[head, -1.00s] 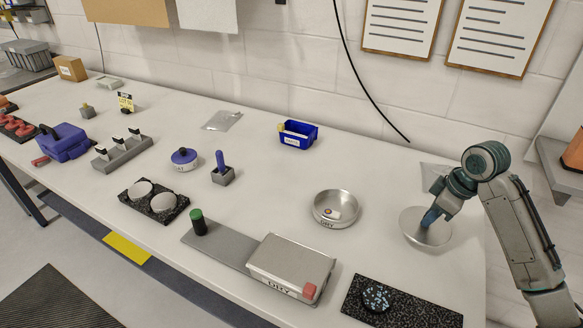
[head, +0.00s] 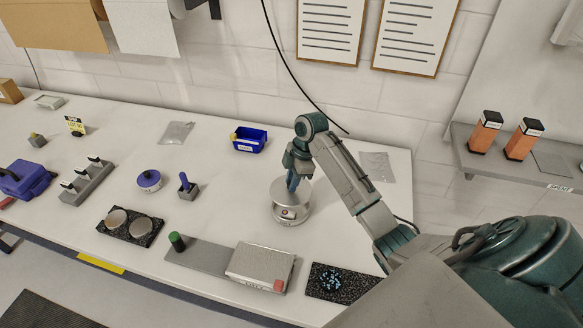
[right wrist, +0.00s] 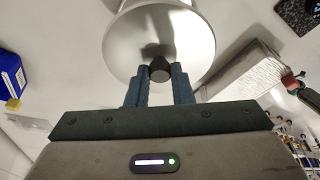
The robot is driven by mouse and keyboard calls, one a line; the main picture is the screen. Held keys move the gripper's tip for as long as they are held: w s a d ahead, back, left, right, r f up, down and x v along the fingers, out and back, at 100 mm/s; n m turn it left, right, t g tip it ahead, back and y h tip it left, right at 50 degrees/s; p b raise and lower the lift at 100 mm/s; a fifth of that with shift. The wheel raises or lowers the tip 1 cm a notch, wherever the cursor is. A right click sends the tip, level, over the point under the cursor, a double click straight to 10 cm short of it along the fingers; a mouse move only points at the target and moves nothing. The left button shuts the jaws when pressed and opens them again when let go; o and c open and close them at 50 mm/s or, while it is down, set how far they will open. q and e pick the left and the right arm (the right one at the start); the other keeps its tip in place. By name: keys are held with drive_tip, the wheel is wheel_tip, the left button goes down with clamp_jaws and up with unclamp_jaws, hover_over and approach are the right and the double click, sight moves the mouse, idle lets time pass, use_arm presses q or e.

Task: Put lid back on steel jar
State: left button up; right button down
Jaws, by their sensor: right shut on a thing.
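The steel lid (head: 301,195) is a shiny round disc with a dark knob (right wrist: 159,70). My right gripper (head: 292,183) is shut on that knob, with one blue finger on each side of it in the right wrist view (right wrist: 159,75). The lid is over the steel jar (head: 291,215), a low round container on the table. The lid hides the jar's mouth, and I cannot tell whether lid and jar touch. The lid's broad face (right wrist: 185,35) fills the top middle of the right wrist view. My left gripper is not in view.
A flat-topped metal box (head: 262,264) and a black speckled mat (head: 352,288) lie in front of the jar. A blue bin (head: 249,141) stands behind it to the left. A clear bag (head: 378,166) lies at the back right.

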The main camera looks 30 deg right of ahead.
sight(292, 195)
drive_tip(key=shift+a+f, duration=0.1)
drive_tip(key=shift+f, duration=0.05)
drive_tip(key=shift+f+b, duration=0.45)
drive_tip(key=shift+f, duration=0.3)
wheel_tip(292, 195, down, 3)
drive_tip(key=shift+r+b, duration=0.15)
drive_tip(key=shift+b, duration=1.1)
drive_tip(key=shift+f+b, duration=0.35)
drive_tip(key=shift+f, duration=0.65)
use_arm(q)
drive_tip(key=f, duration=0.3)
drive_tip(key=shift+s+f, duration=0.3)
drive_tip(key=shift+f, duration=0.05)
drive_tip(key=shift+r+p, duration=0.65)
drive_tip(key=shift+p, duration=0.05)
use_arm(e)
drive_tip(key=shift+r, duration=0.1)
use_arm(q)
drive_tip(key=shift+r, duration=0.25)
use_arm(e)
drive_tip(key=shift+f, duration=0.2)
use_arm(q)
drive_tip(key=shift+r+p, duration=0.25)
drive_tip(key=shift+p, duration=0.25)
